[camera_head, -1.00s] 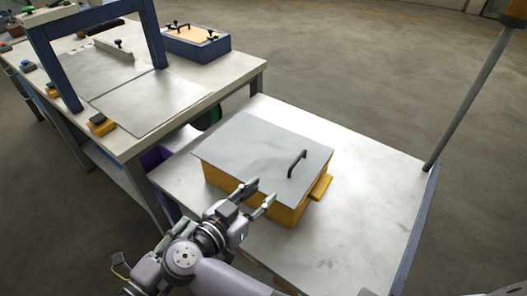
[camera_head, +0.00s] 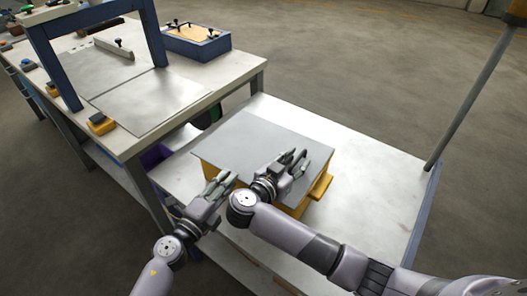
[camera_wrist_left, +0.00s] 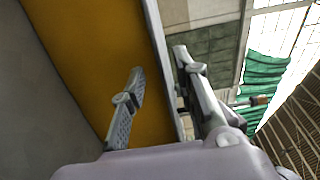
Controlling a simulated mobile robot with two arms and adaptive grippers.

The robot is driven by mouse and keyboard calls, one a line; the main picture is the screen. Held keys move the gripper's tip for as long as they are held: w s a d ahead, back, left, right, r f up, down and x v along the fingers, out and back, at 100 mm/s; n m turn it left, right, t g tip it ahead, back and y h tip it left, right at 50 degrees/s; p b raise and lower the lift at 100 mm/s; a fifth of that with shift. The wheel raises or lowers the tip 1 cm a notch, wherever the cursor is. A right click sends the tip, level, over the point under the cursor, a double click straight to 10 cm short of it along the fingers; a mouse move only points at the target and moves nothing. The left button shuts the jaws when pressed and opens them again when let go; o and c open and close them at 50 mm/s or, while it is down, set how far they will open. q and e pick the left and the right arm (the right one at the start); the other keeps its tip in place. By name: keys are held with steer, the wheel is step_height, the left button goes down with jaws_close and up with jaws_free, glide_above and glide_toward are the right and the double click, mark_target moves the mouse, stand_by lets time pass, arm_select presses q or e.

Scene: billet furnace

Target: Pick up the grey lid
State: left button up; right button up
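The grey lid (camera_head: 235,145) lies flat on the yellow box (camera_head: 323,185) on the light metal table. My left gripper (camera_head: 223,180) is at the lid's near edge. In the left wrist view its open fingers (camera_wrist_left: 158,62) stand on either side of the lid's thin edge, one on the side of the box's yellow wall (camera_wrist_left: 95,50), the other on the lid's outer side. My right gripper (camera_head: 294,160) is over the lid's right part, where the dark handle is. It hides the handle, so I cannot tell whether its fingers are closed on it.
A workbench (camera_head: 190,95) with a blue frame (camera_head: 156,35) stands at the upper left, carrying a blue tray (camera_head: 197,46). The metal table (camera_head: 375,180) is bare right of the box. A grey post (camera_head: 470,90) rises at its right edge.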

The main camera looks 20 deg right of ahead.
arm_select(q)
steer(key=shift+w+d, duration=0.25)
steer(key=shift+d, duration=0.05)
arm_select(e)
steer(key=shift+w+d, duration=0.25)
steer(key=shift+d, duration=0.1)
arm_select(q)
jaws_close()
arm_select(e)
jaws_close()
